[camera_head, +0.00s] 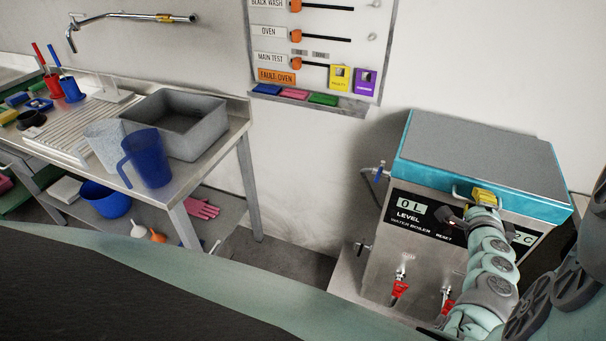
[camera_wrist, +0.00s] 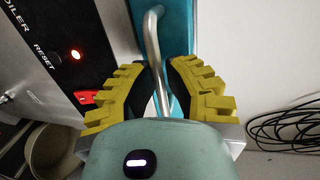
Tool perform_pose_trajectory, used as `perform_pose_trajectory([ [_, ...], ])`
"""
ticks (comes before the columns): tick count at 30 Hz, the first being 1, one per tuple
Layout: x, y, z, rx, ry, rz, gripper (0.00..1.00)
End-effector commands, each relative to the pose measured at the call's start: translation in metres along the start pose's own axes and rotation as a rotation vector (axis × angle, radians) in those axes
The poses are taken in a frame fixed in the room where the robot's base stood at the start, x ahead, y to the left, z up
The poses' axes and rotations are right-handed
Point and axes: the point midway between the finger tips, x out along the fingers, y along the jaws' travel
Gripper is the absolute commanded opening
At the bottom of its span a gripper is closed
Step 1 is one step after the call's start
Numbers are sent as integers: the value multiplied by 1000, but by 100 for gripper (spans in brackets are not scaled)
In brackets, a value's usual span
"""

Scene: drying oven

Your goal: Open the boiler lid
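The water boiler (camera_head: 425,235) is a steel box with a black front panel. Its lid (camera_head: 480,150) has a grey top and a teal rim and lies shut on the box. A bent metal handle (camera_head: 457,190) sits on the front of the rim. My gripper (camera_head: 484,196) has yellow fingers and is at the lid's front edge by the handle. In the wrist view, my gripper (camera_wrist: 164,75) is open, with the handle bar (camera_wrist: 154,50) between its two black pads. Strips of teal and light background show beside the bar. Contact at the fingertips is unclear.
A steel table (camera_head: 190,195) at the left holds a grey basin (camera_head: 175,125) and a blue jug (camera_head: 147,158). Two red-handled taps (camera_head: 399,288) stick out of the boiler's front. A black cable (camera_wrist: 290,125) hangs at the right in the wrist view.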

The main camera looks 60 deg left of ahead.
Motion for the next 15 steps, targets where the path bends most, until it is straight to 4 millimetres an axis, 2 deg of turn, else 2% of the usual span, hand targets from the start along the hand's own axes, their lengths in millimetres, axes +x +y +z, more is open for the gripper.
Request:
perform_pose_trajectory([
  [3, 0, 0, 0, 0, -1, 0, 0],
  [15, 0, 0, -1, 0, 1, 0, 0],
])
